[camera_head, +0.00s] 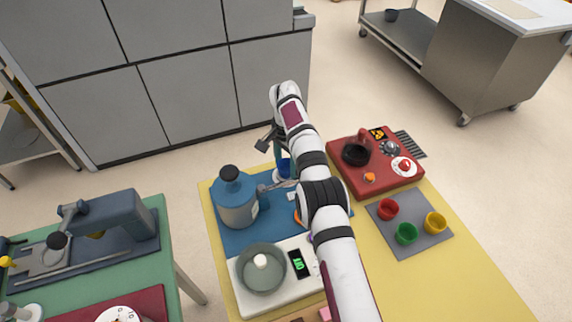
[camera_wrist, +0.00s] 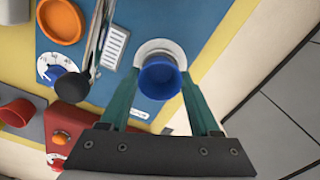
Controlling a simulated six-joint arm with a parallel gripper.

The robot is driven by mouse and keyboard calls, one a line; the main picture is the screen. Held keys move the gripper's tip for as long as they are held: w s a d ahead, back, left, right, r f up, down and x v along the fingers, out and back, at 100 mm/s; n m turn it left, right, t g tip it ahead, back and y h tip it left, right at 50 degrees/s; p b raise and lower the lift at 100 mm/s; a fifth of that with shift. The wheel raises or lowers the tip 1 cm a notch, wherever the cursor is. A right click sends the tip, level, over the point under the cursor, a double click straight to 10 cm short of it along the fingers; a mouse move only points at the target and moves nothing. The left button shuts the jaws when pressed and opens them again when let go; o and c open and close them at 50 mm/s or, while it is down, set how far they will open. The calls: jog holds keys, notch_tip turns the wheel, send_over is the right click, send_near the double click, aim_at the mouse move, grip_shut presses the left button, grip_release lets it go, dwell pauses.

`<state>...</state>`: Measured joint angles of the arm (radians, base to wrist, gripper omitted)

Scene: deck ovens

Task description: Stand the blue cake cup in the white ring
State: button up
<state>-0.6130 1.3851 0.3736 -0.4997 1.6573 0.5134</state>
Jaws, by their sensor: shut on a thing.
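The blue cake cup (camera_wrist: 160,82) is between the two green fingers of my gripper (camera_wrist: 160,75) in the wrist view, and the gripper is shut on it. I look into its open mouth. The white ring (camera_wrist: 147,49) lies on the blue panel just behind the cup, and its upper arc shows past the cup's rim. The cup hides the rest of the ring, so I cannot tell whether its base is inside it. In the head view the blue cup (camera_head: 285,165) shows beside my arm, below my gripper (camera_head: 280,152); the ring is not clear there.
A metal lever with a black knob (camera_wrist: 72,88) stands close to the left finger. An orange dish (camera_wrist: 62,20) lies farther left. A blue canister (camera_head: 237,205), a scale (camera_head: 300,278) and a red machine (camera_head: 375,182) surround my arm. Red, green and yellow cups stand on a grey mat (camera_head: 425,246).

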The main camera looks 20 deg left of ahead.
jog(key=shift+f, duration=0.4)
jog(key=o, duration=1.5)
jog(key=shift+f, duration=0.15)
jog(key=shift+c, duration=0.2)
